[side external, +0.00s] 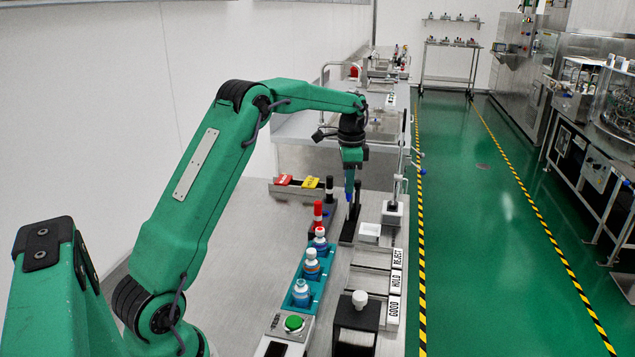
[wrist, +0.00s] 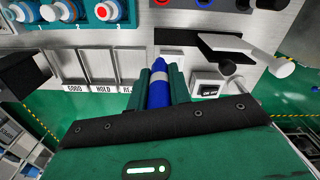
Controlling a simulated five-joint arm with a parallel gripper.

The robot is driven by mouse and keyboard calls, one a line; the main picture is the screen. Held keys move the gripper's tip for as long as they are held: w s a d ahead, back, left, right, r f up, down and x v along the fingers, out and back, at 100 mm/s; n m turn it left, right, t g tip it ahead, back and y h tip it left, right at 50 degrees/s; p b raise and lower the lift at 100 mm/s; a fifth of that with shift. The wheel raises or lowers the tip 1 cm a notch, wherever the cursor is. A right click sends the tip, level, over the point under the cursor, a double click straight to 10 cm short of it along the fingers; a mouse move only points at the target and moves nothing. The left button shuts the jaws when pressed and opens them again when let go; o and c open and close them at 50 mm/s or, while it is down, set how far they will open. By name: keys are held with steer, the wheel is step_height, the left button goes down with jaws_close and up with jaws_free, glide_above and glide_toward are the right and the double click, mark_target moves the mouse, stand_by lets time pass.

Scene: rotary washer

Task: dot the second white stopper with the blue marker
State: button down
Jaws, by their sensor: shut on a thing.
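My gripper (side external: 349,180) is shut on the blue marker (side external: 348,198), which points downward above the back of the bench. In the wrist view, the blue marker (wrist: 158,88) sits between the two green fingers of my gripper (wrist: 158,82). Several white-capped vials stand in a teal rack (side external: 289,299): a near one (side external: 301,293), a middle one (side external: 311,268) and a far one (side external: 320,240). In the wrist view, the rack slots are numbered; the vial at number 2 (wrist: 66,10) is cut by the top edge. The vial at 3 (wrist: 108,10) shows red on its end.
A red marker (side external: 318,214) and a black marker (side external: 329,188) stand behind the rack. Trays labelled GOOD, HOLD and REJECT (side external: 396,282) lie to its right. A black block with a white knob (side external: 360,299) stands in front. A green button box (side external: 293,324) is nearest.

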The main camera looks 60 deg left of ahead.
steer(key=shift+r, duration=1.35)
steer(key=shift+r, duration=0.3)
steer(key=shift+s, duration=0.1)
steer(key=s+d, duration=0.4)
steer(key=s, duration=0.4)
steer(key=s+d+f, duration=0.1)
steer(key=s+d, duration=0.3)
steer(key=s, duration=0.4)
steer(key=shift+s+d, duration=0.3)
steer(key=shift+f, duration=0.15)
steer(key=shift+f, duration=2.25)
steer(key=shift+f, duration=0.7)
stand_by(1.2)
